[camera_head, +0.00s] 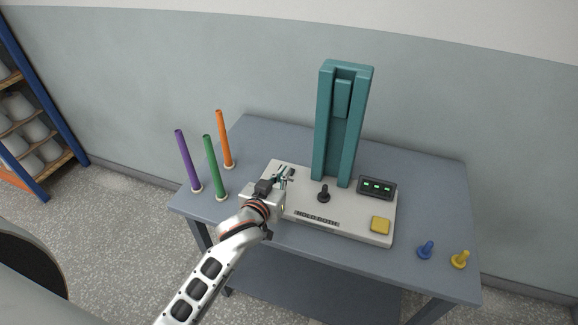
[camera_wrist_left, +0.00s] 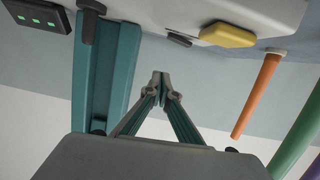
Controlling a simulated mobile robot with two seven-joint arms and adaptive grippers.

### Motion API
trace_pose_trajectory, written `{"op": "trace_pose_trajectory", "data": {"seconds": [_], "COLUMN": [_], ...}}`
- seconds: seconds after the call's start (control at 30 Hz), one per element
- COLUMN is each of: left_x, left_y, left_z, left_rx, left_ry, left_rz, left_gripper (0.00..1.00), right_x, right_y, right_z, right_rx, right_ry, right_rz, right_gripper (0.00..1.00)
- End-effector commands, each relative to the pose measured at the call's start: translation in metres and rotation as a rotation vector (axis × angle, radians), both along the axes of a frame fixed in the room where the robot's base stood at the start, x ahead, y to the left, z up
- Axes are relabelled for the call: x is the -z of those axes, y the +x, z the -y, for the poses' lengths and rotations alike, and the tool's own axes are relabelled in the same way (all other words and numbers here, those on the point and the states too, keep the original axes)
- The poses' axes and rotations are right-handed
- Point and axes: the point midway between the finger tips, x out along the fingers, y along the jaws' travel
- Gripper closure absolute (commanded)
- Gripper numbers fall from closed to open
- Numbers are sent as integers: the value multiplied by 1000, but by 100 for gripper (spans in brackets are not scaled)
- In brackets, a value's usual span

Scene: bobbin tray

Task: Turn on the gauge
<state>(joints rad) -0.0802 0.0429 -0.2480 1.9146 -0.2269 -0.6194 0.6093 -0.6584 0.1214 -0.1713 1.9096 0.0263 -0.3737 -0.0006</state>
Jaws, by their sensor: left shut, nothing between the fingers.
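The gauge has a pale base (camera_head: 300,206), a tall teal column (camera_head: 343,125), a black knob (camera_head: 324,192) and a dark display (camera_head: 377,187) with green lit marks. A yellow square button (camera_head: 381,225) sits at its front right. In the left wrist view, which is upside down, the display (camera_wrist_left: 38,14), the knob (camera_wrist_left: 88,22) and a yellow button (camera_wrist_left: 228,35) on the rod side also show. My left gripper (camera_head: 286,172) is over the base's left part, hiding some of it. It is shut and empty; its fingertips (camera_wrist_left: 161,80) appear apart from that button. My right gripper is not in view.
Purple (camera_head: 187,160), green (camera_head: 214,168) and orange (camera_head: 225,138) rods stand upright left of the gauge, near my left arm.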

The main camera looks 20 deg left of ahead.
Motion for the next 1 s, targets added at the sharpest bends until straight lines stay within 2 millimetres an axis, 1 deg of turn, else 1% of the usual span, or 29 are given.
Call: {"op": "trace_pose_trajectory", "data": {"seconds": [0.03,0.1,0.23,0.4,0.87,0.97,1.0], "left_x": [-1,-4,-8,-9,-9,-2,4], "left_y": [-9,-19,-30,-35,-35,-44,-52], "left_z": [0,0,0,0,0,-8,-15], "left_rx": [0,0,0,0,0,-9,-16], "left_ry": [-2,0,0,0,2,43,78], "left_rz": [-1,-1,0,1,-2,-32,-59], "left_gripper": [100,100,100,100,100,100,100], "right_x": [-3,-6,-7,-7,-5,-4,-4], "right_y": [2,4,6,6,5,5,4], "right_z": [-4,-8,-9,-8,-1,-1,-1], "right_rx": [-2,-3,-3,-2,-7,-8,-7], "right_ry": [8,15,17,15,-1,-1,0], "right_rz": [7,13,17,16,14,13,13], "right_gripper": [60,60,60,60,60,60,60]}}
